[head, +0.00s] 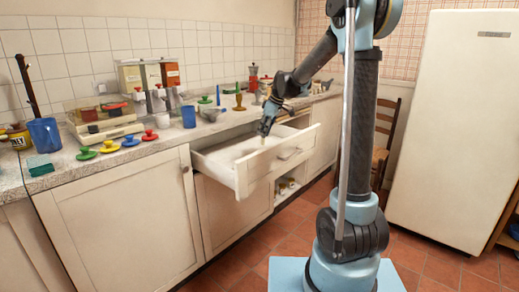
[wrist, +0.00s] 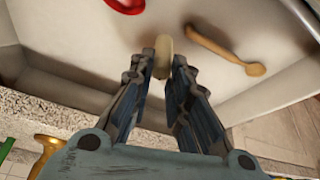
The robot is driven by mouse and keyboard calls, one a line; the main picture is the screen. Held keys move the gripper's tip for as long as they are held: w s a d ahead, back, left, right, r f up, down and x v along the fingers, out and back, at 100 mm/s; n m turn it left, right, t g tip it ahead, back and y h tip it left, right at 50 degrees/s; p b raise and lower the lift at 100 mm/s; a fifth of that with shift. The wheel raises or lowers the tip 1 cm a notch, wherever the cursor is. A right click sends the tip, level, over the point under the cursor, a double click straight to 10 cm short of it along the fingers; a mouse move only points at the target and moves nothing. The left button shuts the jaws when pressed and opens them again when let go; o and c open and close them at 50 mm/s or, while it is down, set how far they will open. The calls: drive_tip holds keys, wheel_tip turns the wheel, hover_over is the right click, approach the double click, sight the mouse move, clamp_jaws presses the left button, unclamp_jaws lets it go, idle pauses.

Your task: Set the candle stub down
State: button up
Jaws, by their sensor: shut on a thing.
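The candle stub (wrist: 163,58) is a small cream cylinder between the fingertips of my gripper (wrist: 160,75) in the wrist view. My gripper is shut on it. In the head view my gripper (head: 265,128) points down over the open white drawer (head: 243,178). The stub is hard to make out in the head view. In the wrist view the drawer's pale floor (wrist: 235,25) lies below the stub. I cannot tell whether the stub touches the floor.
In the drawer lie a wooden spoon (wrist: 225,50) and a red object (wrist: 126,4). The speckled counter (head: 70,165) beside the drawer holds colored lids, a blue mug (head: 189,117), a blue pitcher (head: 45,134) and a scale (head: 103,122). A fridge (head: 450,130) stands at the right.

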sight(264, 143)
drive_tip(key=shift+f, duration=3.4)
drive_tip(key=o, duration=0.8)
drive_tip(key=v, duration=1.1)
drive_tip(key=s+d+m+h, duration=0.1)
drive_tip(key=s+d+m, duration=0.1)
drive_tip(key=s+d, duration=0.3)
drive_tip(key=s+d+m, duration=0.2)
drive_tip(key=s+d, duration=0.1)
drive_tip(key=s, duration=0.4)
drive_tip(key=s+d+f+m+h, duration=0.1)
drive_tip(key=s+d+f+m, duration=0.2)
drive_tip(key=s, duration=0.6)
drive_tip(key=s+d+f+m+h, duration=0.1)
drive_tip(key=s+d+f+m, duration=0.2)
drive_tip(key=s, duration=0.6)
drive_tip(key=s+d+f+m+h, duration=0.1)
drive_tip(key=s+d+f+m, duration=0.2)
drive_tip(key=s+d+f, duration=0.3)
drive_tip(key=shift+s+d+f, duration=0.1)
drive_tip(key=shift+s+f, duration=0.5)
drive_tip(key=shift+s, duration=0.2)
drive_tip(key=shift+s+d+f, duration=0.1)
drive_tip(key=shift+s+f, duration=0.45)
drive_tip(key=shift+s, duration=0.2)
